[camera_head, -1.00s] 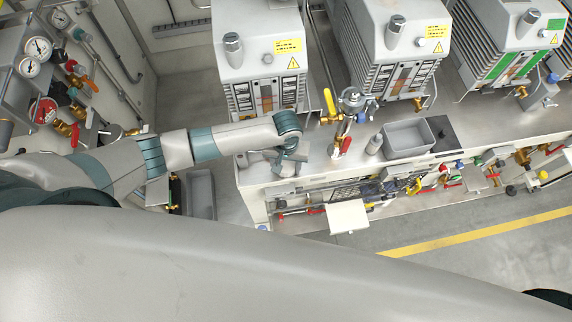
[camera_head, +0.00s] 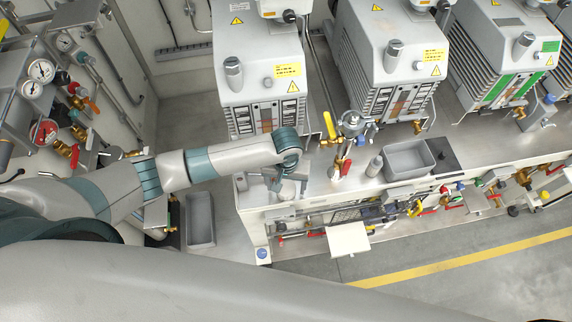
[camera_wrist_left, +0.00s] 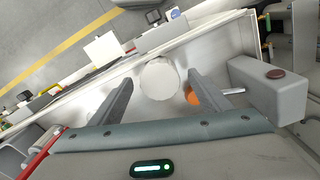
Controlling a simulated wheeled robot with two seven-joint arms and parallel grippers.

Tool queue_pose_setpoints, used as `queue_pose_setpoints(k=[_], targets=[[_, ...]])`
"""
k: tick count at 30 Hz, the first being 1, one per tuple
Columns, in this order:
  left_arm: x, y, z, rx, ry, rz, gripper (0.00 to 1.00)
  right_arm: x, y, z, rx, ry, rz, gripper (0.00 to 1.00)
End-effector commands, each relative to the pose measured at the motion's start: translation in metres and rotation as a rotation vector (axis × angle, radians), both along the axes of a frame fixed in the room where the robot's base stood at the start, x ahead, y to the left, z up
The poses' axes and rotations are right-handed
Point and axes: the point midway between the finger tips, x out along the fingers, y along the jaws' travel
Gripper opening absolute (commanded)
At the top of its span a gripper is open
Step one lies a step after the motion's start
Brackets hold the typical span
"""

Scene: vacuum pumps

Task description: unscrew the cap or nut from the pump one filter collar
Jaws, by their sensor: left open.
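My left gripper (camera_head: 284,187) hangs over the left front end of the metal bench (camera_head: 345,183). It also shows in the left wrist view (camera_wrist_left: 160,77), its two grey fingers apart. The leftmost grey pump (camera_head: 262,75), with a yellow label, stands behind the gripper. I cannot tell whether the round top is the filter collar's cap. My right gripper is not in view.
A brass valve with a yellow handle (camera_head: 329,124) and a grey tray (camera_head: 405,174) are to the right on the bench. A grey box with a dark red button (camera_wrist_left: 268,87) is close beside the right finger in the wrist view.

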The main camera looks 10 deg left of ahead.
Motion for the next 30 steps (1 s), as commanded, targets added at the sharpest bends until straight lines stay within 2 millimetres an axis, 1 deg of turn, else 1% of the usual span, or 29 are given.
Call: queue_pose_setpoints(k=[15,18,21,24,30], targets=[[0.001,-0.001,0.101,-0.004,-0.003,-0.001,0.71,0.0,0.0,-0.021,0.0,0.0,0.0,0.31],[0.001,-0.001,0.117,-0.003,-0.003,-0.002,0.71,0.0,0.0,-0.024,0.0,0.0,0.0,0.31],[0.001,-0.001,0.131,-0.003,-0.002,0.0,0.71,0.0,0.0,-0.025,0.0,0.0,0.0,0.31],[0.001,-0.001,0.139,-0.002,-0.001,0.0,0.71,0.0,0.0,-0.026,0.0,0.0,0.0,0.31],[0.0,0.0,0.145,-0.001,0.0,0.0,0.71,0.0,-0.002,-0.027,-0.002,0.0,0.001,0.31]])
